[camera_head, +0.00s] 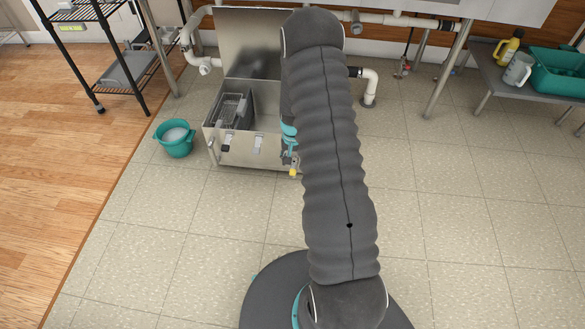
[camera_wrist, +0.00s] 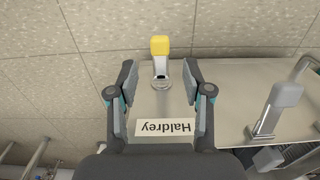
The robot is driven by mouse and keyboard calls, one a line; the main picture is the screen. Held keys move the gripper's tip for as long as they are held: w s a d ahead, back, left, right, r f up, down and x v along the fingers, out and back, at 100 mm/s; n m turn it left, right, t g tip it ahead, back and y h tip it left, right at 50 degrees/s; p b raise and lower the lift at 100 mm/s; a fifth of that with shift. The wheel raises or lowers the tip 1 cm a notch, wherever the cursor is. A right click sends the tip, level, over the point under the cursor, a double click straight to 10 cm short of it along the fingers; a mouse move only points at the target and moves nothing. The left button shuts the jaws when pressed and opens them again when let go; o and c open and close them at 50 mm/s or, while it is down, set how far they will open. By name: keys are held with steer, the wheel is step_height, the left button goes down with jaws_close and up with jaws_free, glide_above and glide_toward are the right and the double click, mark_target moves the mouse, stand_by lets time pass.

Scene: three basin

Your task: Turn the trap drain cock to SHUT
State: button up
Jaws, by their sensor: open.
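The trap is an open steel box (camera_head: 249,151) on the tiled floor, with its lid raised. The drain cock has a yellow-tipped lever (camera_wrist: 160,46) on a metal stem, at the edge of the trap's steel face (camera_wrist: 155,104) in the wrist view. The yellow tip (camera_head: 293,173) also shows small in the head view, by the trap's lower right. My gripper (camera_wrist: 160,72) is open, with one finger on each side of the cock and visible gaps to it. In the head view my arm hides most of my gripper and the trap's right part.
A grey-tipped latch (camera_wrist: 286,95) sits on the trap's face. A teal bucket (camera_head: 175,138) stands left of the trap. White pipes (camera_head: 370,86) run behind. A black shelf rack (camera_head: 100,55) stands at left. The floor in front is clear.

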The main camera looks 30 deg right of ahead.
mark_target(293, 169)
steer(key=shift+f, duration=2.35)
jaws_close()
